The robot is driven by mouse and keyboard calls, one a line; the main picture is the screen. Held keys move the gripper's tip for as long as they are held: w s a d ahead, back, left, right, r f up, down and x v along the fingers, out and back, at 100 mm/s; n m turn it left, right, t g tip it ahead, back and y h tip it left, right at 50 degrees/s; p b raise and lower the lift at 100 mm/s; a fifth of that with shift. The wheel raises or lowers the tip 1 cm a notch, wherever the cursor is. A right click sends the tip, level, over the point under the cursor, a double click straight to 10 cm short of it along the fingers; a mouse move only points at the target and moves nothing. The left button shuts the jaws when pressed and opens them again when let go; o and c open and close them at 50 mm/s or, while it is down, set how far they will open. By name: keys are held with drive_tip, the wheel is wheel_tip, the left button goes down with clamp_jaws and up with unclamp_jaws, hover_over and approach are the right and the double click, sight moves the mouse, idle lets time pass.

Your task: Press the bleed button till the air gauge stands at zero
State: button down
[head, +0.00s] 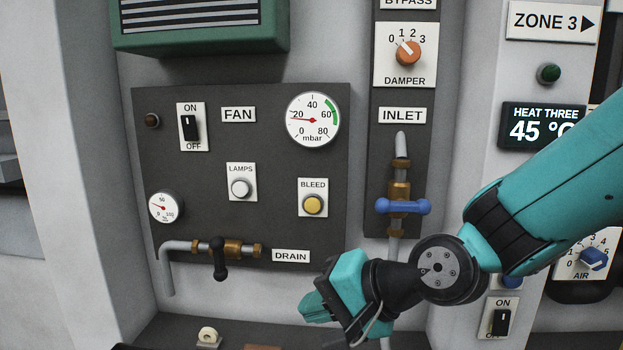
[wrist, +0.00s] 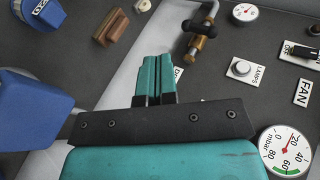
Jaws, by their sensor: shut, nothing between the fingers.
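The yellow bleed button (head: 313,204) sits on a white plate marked BLEED on the dark panel. The large round mbar gauge (head: 313,119) is above it; its red needle stands near 20. This gauge also shows in the wrist view (wrist: 286,151). A smaller gauge (head: 165,207) is at the panel's lower left, with its red needle off to the left. My gripper (head: 312,307) is below the bleed button and DRAIN label, apart from the button. In the wrist view my fingers (wrist: 154,78) are together and empty. The bleed button does not show there.
A lamps button (head: 240,188) and fan switch (head: 190,127) are left of the bleed button. The drain valve (head: 218,256) sticks out at lower left. The blue-handled inlet valve (head: 403,206) stands to the right. A ledge with small items (head: 207,337) runs below.

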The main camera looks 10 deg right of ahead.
sight(312, 211)
drive_tip(key=w+r+m+t+p, duration=0.5)
drive_tip(key=w+m+t, duration=0.3)
drive_tip(key=m, duration=0.6)
drive_tip(key=shift+w+a+r, duration=0.25)
drive_tip(key=shift+w+r, duration=0.1)
drive_tip(key=shift+w, duration=0.7)
drive_tip(key=shift+w, duration=0.15)
drive_tip(key=shift+w+d, duration=0.3)
drive_tip(key=shift+w, duration=1.1)
drive_tip(key=shift+w+d, duration=0.25)
drive_tip(key=shift+w, duration=1.15)
drive_tip(key=shift+w+d, duration=0.3)
drive_tip(key=shift+w, duration=1.1)
drive_tip(key=shift+w, duration=0.1)
drive_tip(key=shift+w+d+p, duration=0.1)
drive_tip(key=shift+w+p, duration=0.2)
drive_tip(key=shift+p, duration=0.05)
